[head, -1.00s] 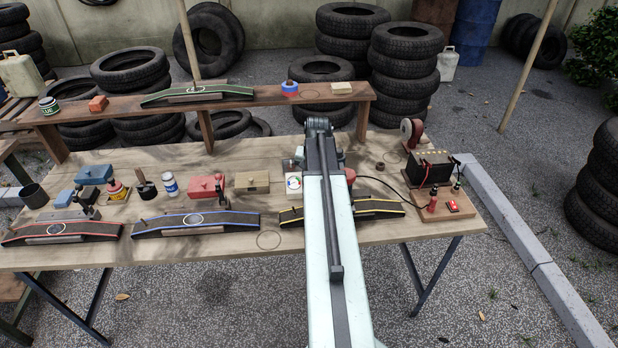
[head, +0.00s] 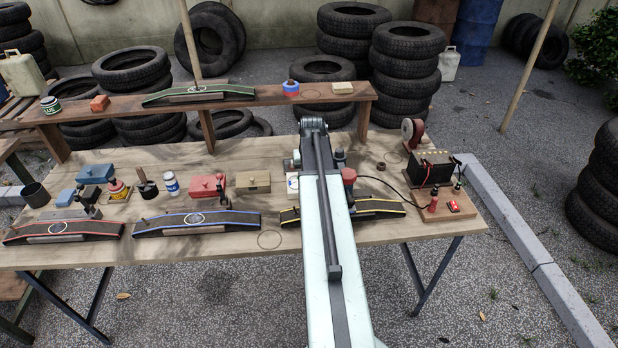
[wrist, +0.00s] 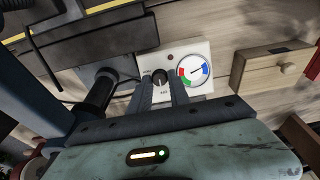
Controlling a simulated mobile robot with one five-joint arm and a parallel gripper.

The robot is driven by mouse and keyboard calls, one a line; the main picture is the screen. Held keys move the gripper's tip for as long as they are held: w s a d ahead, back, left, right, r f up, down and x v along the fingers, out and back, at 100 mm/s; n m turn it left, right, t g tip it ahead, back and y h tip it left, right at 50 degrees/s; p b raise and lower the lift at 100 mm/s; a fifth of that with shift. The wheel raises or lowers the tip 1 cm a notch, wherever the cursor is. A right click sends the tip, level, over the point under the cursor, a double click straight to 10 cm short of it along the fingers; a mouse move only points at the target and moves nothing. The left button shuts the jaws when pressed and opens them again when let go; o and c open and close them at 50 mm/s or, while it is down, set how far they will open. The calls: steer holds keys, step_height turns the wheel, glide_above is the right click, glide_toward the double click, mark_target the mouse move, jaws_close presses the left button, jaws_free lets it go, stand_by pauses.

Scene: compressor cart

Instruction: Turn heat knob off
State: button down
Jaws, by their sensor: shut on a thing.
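The heat knob (wrist: 160,77) is a small dark round knob with a pale mark, on a white panel (wrist: 203,49) in the wrist view. A round gauge (wrist: 193,70) with coloured bands and a needle is on the same panel, right of the knob. A small label below the knob is too small to read surely. My gripper (wrist: 163,82) is shut on the knob, one finger on each side. In the head view the white panel (head: 292,184) is partly hidden behind my arm, and the knob and gripper fingers cannot be made out.
A red-topped tool (head: 349,177) and a yellow-edged ramp (head: 378,209) sit close to my arm. A tan box (head: 253,181) and a red box (head: 207,187) stand left of the panel. A battery (head: 430,169) with cables is at right. A raised shelf (head: 240,104) runs behind.

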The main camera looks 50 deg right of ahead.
steer(key=shift+w, duration=0.1)
steer(key=c, duration=1.2)
jaws_free()
steer(key=p+v, duration=0.7)
steer(key=v, duration=0.1)
steer(key=shift+p, duration=0.35)
steer(key=shift+f, duration=0.1)
